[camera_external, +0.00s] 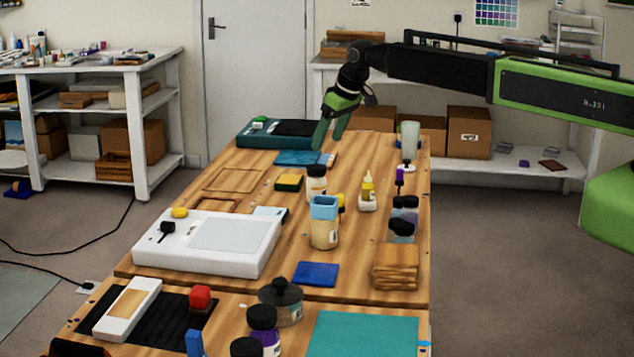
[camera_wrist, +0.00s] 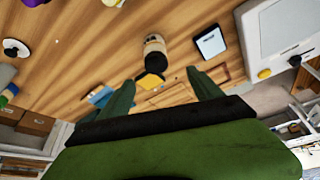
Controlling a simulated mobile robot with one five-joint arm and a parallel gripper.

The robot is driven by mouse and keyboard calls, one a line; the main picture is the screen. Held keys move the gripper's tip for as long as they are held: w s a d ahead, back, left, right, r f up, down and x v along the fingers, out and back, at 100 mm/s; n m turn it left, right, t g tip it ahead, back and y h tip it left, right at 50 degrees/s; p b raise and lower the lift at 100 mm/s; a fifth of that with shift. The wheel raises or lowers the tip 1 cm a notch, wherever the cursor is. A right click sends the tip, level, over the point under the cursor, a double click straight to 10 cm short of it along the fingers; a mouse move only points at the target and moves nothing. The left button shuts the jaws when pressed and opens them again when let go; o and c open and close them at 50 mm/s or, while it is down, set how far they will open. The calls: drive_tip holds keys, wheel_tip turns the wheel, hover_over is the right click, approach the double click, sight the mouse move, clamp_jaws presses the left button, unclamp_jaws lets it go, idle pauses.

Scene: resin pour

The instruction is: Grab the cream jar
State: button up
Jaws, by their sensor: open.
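The cream jar (camera_external: 316,187) stands upright on the wooden table, pale with a black lid. In the wrist view the jar (camera_wrist: 154,44) shows at upper centre, beyond my fingertips and between their lines, its dark lid toward me. My gripper (camera_external: 327,143) is above the far part of the table, behind and above the jar in the external view, pointing down. In the wrist view my gripper (camera_wrist: 160,78) has its two green fingers apart with nothing held between them.
A yellow-and-black block (camera_external: 289,182) lies left of the jar. A beige container with a blue top (camera_external: 324,228) stands in front of it. A yellow-tipped bottle (camera_external: 367,190) stands to the right. A white flat device (camera_external: 212,243) lies front left. A blue pad (camera_external: 298,158) lies behind.

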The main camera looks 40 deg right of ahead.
sight(317, 168)
drive_tip(key=b+x, duration=0.5)
drive_tip(key=x, duration=0.1)
drive_tip(key=b+x, duration=0.6)
drive_tip(key=shift+d+f, duration=0.15)
drive_tip(key=shift+f, duration=0.25)
drive_tip(key=shift+r, duration=0.1)
drive_tip(key=b+x, duration=0.1)
drive_tip(key=b, duration=0.1)
drive_tip(key=b+x, duration=0.1)
drive_tip(key=x, duration=0.1)
drive_tip(key=d+b+x, duration=0.1)
drive_tip(key=b+x, duration=0.1)
drive_tip(key=shift+s+f+b, duration=0.3)
drive_tip(key=shift+f, duration=0.05)
drive_tip(key=shift+r, duration=0.2)
drive_tip(key=c, duration=1.6)
drive_tip(key=shift+r+p, duration=0.1)
drive_tip(key=shift+p, duration=0.2)
